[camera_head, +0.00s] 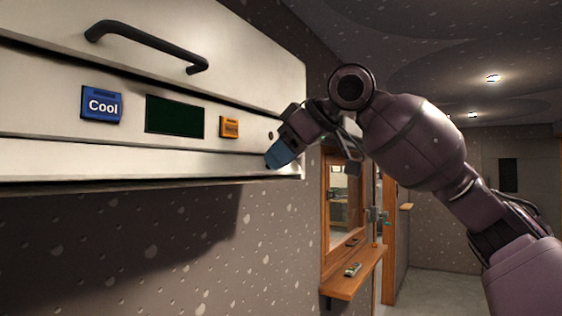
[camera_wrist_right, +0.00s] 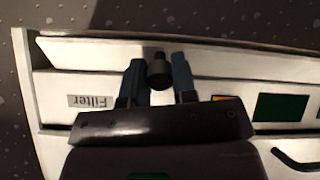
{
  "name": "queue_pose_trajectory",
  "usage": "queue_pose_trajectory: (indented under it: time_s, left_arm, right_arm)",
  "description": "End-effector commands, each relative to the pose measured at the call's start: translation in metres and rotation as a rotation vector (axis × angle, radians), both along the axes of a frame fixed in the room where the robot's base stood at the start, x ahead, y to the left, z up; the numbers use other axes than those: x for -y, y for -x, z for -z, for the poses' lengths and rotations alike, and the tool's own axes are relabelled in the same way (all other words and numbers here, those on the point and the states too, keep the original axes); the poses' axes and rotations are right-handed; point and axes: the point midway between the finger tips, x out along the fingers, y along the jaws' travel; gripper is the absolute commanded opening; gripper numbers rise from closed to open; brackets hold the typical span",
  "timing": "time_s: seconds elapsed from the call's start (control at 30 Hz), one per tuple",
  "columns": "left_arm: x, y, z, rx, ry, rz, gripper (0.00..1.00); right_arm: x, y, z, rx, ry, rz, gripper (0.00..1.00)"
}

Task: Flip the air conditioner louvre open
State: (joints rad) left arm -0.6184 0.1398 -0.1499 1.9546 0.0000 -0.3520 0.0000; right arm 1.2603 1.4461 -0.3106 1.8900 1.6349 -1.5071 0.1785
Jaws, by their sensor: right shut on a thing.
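The white air conditioner (camera_head: 60,60) hangs on the wall at the left of the head view. Its louvre (camera_head: 120,164) is the long pale strip along the bottom edge; it looks shut. In the right wrist view the unit is upside down, with the louvre (camera_wrist_right: 85,56) near the top. A short dark knob (camera_wrist_right: 157,72) stands out there. My right gripper (camera_head: 279,154) is at the lower right end of the unit. In the wrist view its two blue fingers (camera_wrist_right: 158,80) are shut on the knob from both sides. The fingers hide the knob in the head view.
The unit's front has a blue Cool button (camera_head: 102,105), a dark green display (camera_head: 175,116), an orange button (camera_head: 229,127) and a black handle (camera_head: 145,42). A wooden shelf (camera_head: 345,285) with a remote (camera_head: 352,269) stands lower right. Space below the unit is clear.

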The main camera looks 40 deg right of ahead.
Motion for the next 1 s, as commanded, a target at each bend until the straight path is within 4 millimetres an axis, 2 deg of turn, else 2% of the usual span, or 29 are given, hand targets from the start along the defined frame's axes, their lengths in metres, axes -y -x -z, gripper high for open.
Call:
queue_pose_trajectory:
  time_s: [0.5,1.0]
  left_arm:
    - [0.000,0.000,0.000,0.000,0.000,0.000,0.43]
    - [0.000,0.000,0.000,0.000,0.000,0.000,0.43]
  right_arm:
    - [-0.002,-0.003,-0.016,-0.286,0.117,-0.002,0.02]
    - [-0.002,-0.004,-0.019,-0.355,0.147,0.001,0.02]
